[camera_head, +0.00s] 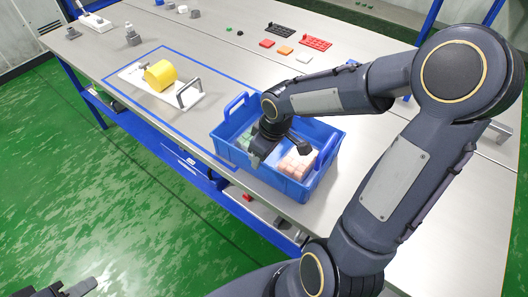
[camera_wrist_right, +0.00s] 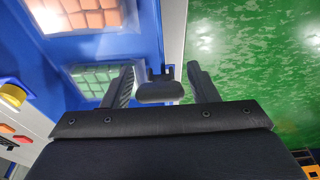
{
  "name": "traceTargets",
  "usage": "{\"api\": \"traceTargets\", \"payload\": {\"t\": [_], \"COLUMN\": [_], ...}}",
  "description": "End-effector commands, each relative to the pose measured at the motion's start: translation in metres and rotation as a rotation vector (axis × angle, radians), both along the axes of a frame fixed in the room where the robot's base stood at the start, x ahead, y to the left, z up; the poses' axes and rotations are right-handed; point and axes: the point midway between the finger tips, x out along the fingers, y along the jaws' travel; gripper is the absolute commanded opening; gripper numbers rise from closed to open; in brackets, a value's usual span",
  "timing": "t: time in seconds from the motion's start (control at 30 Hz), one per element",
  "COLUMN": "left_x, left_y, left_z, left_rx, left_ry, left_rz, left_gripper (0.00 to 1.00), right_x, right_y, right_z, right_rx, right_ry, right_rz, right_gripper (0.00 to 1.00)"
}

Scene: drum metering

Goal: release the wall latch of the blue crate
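The blue crate (camera_head: 288,186) stands on the table near its front edge, with pale green blocks (camera_head: 244,141) and pink blocks (camera_head: 297,163) in separate compartments. My right gripper (camera_head: 259,158) is over the crate's near wall and hides part of it. In the right wrist view, my right gripper (camera_wrist_right: 165,75) is open, one finger on each side of a small black piece at the crate wall (camera_wrist_right: 174,30), which looks like the wall latch (camera_wrist_right: 159,91). Gaps show between fingers and latch. My left gripper (camera_head: 78,289) is only partly visible at the bottom left corner, away from the table.
A yellow drum (camera_head: 160,75) lies on a white base with a grey handle (camera_head: 189,94), inside a blue outline left of the crate. Coloured tiles (camera_head: 285,50) and trays (camera_head: 315,43) lie farther back. The tabletop between outline and tiles is mostly clear.

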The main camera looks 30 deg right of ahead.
Motion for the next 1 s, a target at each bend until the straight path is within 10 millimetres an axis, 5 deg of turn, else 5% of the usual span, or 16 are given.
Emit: {"api": "traceTargets", "payload": {"t": [0.37, 0.8, 1.0], "left_x": [0.0, 0.0, 0.0], "left_y": [0.0, 0.0, 0.0], "left_z": [0.0, 0.002, 0.002], "left_rx": [0.0, 0.0, 0.0], "left_ry": [0.0, 0.0, 0.0], "left_rz": [0.0, 0.0, 0.0], "left_gripper": [0.36, 0.36, 0.36], "right_x": [0.0, -0.013, -0.015], "right_y": [-0.001, -0.006, -0.007], "right_z": [0.004, 0.068, 0.076], "right_rx": [-0.001, -0.001, 0.0], "right_ry": [-0.002, -0.004, 0.0], "right_rz": [0.0, -0.001, 0.0], "right_gripper": [0.6, 0.6, 0.6]}}
